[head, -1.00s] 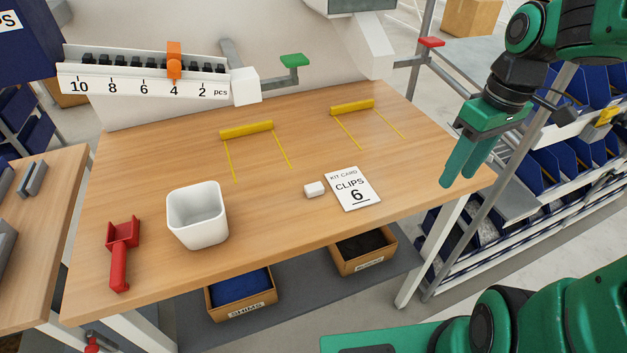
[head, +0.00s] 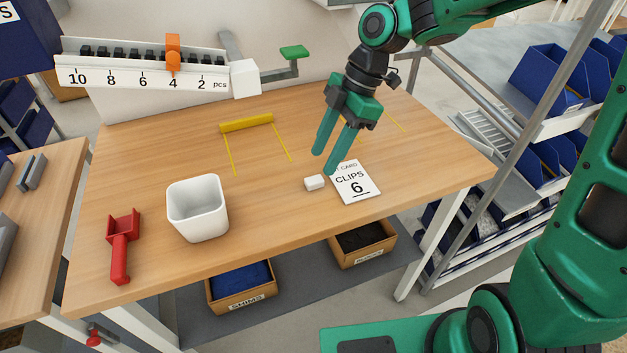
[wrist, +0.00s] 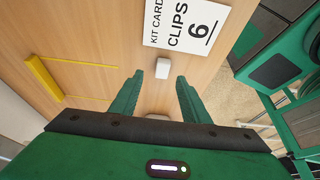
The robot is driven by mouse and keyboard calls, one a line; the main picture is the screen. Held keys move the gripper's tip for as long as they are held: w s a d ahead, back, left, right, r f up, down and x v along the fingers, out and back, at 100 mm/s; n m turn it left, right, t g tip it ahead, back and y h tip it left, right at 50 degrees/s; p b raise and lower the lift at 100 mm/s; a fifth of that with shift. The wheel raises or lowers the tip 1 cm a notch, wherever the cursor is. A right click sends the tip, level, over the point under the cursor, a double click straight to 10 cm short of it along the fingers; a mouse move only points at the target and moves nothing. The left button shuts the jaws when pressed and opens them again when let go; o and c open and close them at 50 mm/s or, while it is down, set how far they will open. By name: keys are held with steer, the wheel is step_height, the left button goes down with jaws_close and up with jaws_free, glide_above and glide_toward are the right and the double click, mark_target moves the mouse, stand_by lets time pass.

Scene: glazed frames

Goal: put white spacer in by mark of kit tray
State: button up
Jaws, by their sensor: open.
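The white spacer (head: 314,183), a small white block, lies on the wooden table beside the kit card. It also shows in the wrist view (wrist: 163,69), close to the line between my fingertips. My gripper (head: 325,164) is open and empty, with its fingers pointing down close to the spacer and card; its height above the table is hard to tell. In the wrist view my gripper (wrist: 160,76) has its fingers apart. Another white shape (wrist: 157,117) shows between the fingers, partly hidden. I cannot make out a kit tray in these frames.
The kit card (head: 354,187) reads CLIPS 6. A yellow bar (head: 247,123) with two thin lines lies at the back; my arm hides most of a second. A white bin (head: 198,212) and red scoop (head: 121,250) stand front left. A counting rail (head: 140,72) is behind.

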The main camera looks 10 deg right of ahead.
mark_target(314, 179)
steer(key=shift+s+x, duration=0.2)
steer(key=shift+x, duration=2.55)
steer(key=shift+r, duration=0.1)
jaws_close()
